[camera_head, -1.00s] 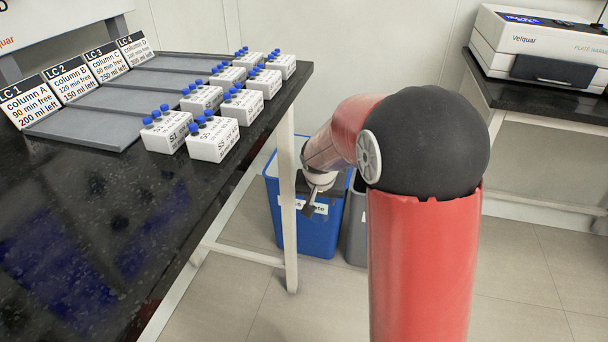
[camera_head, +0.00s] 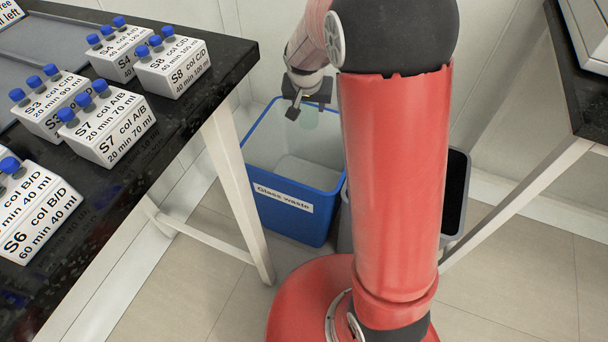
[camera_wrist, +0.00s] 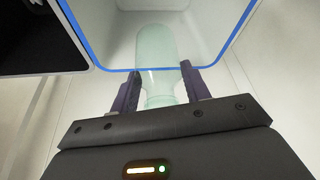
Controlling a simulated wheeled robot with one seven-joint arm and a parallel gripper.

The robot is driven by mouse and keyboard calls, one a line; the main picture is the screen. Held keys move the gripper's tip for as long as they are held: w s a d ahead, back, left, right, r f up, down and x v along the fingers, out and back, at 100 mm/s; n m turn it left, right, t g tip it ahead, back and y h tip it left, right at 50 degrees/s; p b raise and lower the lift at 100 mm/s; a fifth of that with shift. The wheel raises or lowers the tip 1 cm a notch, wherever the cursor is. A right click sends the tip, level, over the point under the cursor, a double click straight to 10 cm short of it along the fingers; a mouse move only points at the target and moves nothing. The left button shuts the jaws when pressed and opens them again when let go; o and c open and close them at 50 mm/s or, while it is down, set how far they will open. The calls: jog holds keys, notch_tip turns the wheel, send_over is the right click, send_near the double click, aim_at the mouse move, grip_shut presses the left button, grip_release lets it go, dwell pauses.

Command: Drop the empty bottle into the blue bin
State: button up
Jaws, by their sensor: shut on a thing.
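The empty bottle (camera_wrist: 157,52) is pale green, clear glass. My gripper (camera_wrist: 158,88) is shut on its neck end, with one dark finger on each side. In the head view my gripper (camera_head: 295,108) holds the bottle (camera_head: 308,119) hanging below it, over the blue bin. The blue bin (camera_head: 291,221) stands on the floor and carries a "Glass waste" label. Its visible inside looks empty. In the wrist view the bin's blue rim (camera_wrist: 205,69) crosses behind the bottle, whose far end shows against the bin's pale inside.
A grey bin (camera_head: 457,195) stands right of the blue bin, partly behind my arm. The black bench (camera_head: 150,140) at left carries white blocks (camera_head: 108,128) with blue-capped vials. Its white leg (camera_head: 236,195) stands just left of the blue bin. Another bench (camera_head: 583,100) is at right.

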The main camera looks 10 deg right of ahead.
aim_at(308, 108)
jog(key=shift+f+b, duration=1.3)
jog(key=shift+f, duration=1.1)
jog(key=o, duration=1.1)
jog(key=v, duration=0.7)
jog(key=shift+s+r, duration=0.15)
jog(key=shift+r, duration=0.25)
